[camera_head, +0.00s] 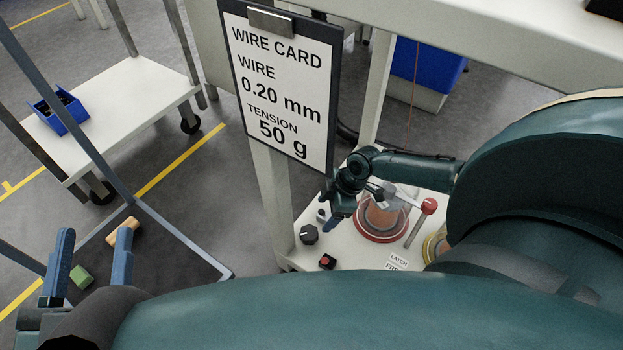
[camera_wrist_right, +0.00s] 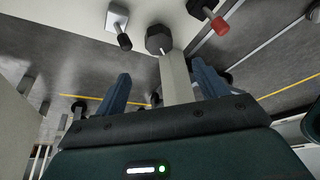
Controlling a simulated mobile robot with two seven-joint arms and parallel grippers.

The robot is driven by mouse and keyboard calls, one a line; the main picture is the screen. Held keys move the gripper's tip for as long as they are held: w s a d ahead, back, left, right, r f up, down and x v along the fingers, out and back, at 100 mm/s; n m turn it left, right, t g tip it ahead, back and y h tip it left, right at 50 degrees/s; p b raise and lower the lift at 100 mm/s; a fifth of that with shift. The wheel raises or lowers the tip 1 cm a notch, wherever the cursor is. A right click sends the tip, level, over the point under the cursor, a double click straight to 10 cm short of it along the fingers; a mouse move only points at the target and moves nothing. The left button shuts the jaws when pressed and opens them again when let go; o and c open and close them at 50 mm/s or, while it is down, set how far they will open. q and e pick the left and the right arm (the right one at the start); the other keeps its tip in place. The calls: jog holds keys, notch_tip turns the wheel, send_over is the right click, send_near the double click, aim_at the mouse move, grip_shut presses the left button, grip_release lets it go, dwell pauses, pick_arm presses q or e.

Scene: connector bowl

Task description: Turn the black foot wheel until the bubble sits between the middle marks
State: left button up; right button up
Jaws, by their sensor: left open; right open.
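A black faceted knob (camera_head: 309,234) sits at the left edge of the white machine deck in the head view. It also shows at the top middle of the right wrist view (camera_wrist_right: 158,39). I cannot tell for certain whether it is the foot wheel. No bubble or level marks can be made out. My right gripper (camera_head: 338,214) is open and empty over the deck, right of the knob. In the wrist view its fingers (camera_wrist_right: 160,74) stand apart, with the knob beyond them. My left gripper (camera_head: 93,238) is open and empty at the lower left, far from the deck.
A red-rimmed spool (camera_head: 382,238), a red-knobbed lever (camera_head: 428,207) and a red button (camera_head: 327,262) are on the deck. The wire card (camera_head: 283,85) hangs above it. A trolley (camera_head: 130,92) with a blue bin (camera_head: 61,114) stands at left. A green block (camera_head: 81,277) lies near my left gripper.

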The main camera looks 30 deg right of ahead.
jog(key=b+x, duration=0.5)
jog(key=x, duration=0.5)
jog(key=shift+w+a+f, duration=0.2)
jog(key=shift+a+f, duration=0.1)
jog(key=shift+f, duration=0.35)
pick_arm(q)
notch_tip(320, 180, up, 7)
jog(key=m+t+h, duration=0.1)
jog(key=m+h, duration=0.6)
jog(key=shift+a, duration=0.4)
jog(key=shift+r, duration=0.1)
pick_arm(e)
jog(key=shift+c, duration=0.2)
jog(key=c, duration=0.9)
jog(key=shift+c, duration=0.2)
